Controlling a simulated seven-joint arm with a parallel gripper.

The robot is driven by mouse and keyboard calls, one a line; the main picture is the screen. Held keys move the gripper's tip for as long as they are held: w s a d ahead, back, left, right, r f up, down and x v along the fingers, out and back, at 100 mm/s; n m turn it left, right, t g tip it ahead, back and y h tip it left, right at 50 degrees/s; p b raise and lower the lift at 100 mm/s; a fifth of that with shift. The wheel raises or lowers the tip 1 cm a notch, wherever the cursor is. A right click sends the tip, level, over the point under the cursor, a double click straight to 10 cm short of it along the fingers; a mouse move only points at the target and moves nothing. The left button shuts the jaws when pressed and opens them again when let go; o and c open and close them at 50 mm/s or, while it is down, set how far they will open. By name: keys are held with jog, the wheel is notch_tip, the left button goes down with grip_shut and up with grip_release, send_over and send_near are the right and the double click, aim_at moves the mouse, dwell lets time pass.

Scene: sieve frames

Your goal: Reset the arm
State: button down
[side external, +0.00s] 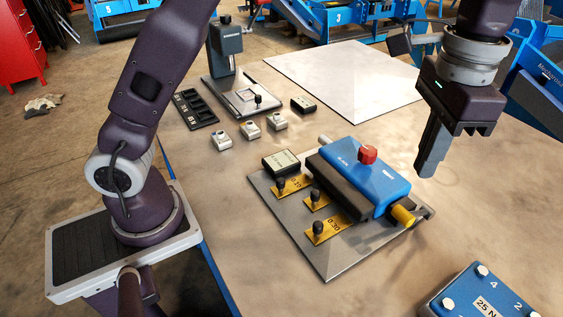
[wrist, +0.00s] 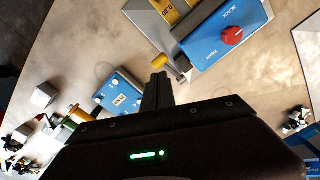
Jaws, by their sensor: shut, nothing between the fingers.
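My gripper (side external: 432,160) hangs above the right side of the table, clear of everything below it. Its fingers are together with nothing between them. In the wrist view the closed fingers (wrist: 157,92) point toward a blue device with a red knob (wrist: 232,35). In the side view this blue device (side external: 385,190) sits on a grey metal plate (side external: 343,268), to the left of my gripper and apart from it. A yellow cylinder (side external: 403,216) sticks out of its near end.
Yellow tabs with black knobs (side external: 326,231) lie along the plate. A blue block marked 25 N (side external: 487,296) stands at the front right. Small white blocks (side external: 250,130), a black tray (side external: 194,109) and a grey stand (side external: 226,50) are farther back. A pale sheet (side external: 345,80) lies bare behind.

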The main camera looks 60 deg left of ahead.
jog(key=shift+a+r, duration=0.1)
jog(key=s+a+r+n+t, duration=0.2)
jog(key=s+a+r, duration=0.25)
jog(key=a, duration=0.25)
jog(key=s+a+r+n+t, duration=0.1)
jog(key=s+a+r, duration=0.2)
jog(key=s+a, duration=0.35)
jog(key=s+a+f+n+t, duration=0.1)
jog(key=s+a+f, duration=0.2)
jog(key=s, duration=0.2)
jog(key=s+a+f+n+t, duration=0.1)
jog(key=s+a+f+n, duration=0.1)
jog(key=s, duration=0.4)
jog(key=shift+s+a+f+t, duration=0.15)
jog(key=shift+a+f+t, duration=0.15)
jog(key=shift+a+f, duration=0.2)
jog(key=shift+r, duration=0.1)
dwell(0.3)
